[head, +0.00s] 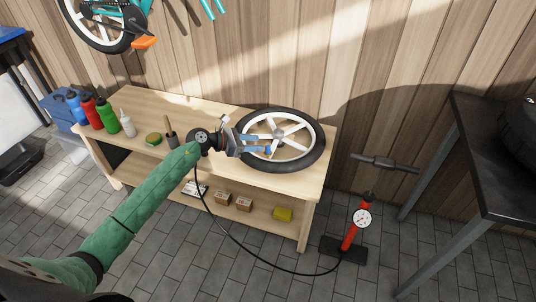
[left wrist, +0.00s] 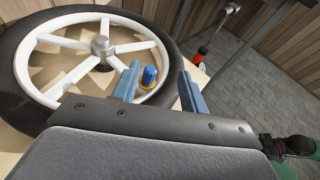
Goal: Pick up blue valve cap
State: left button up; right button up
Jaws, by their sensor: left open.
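The blue valve cap (left wrist: 149,75) shows in the left wrist view, upright inside the wheel's rim, with a yellowish ring at its base. My open left gripper (left wrist: 160,76) has its fingers apart, with the cap seen between them, closer to the left finger. Whether either finger touches it I cannot tell. In the head view my left gripper (head: 263,145) reaches over the left part of the wheel (head: 316,158); I cannot make out the cap there. The wheel lies flat on the bench, with a black tyre and white spokes.
The wooden bench (head: 226,106) carries several bottles (head: 104,115) and a green-topped sponge (head: 153,139) on the left.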

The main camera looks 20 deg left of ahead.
aim_at(268, 146)
pick_arm(q)
jog(key=shift+w+a+f+m+g+y, duration=0.2)
jog(key=shift+a+f+m+g+y, duration=0.1)
jog(key=shift+a+f+m+g, duration=0.3)
jog(key=shift+f+p+x, duration=0.2)
jog(key=shift+p+x, duration=0.2)
jog(key=shift+x, duration=3.3)
jog(key=shift+a, duration=0.15)
grip_shut()
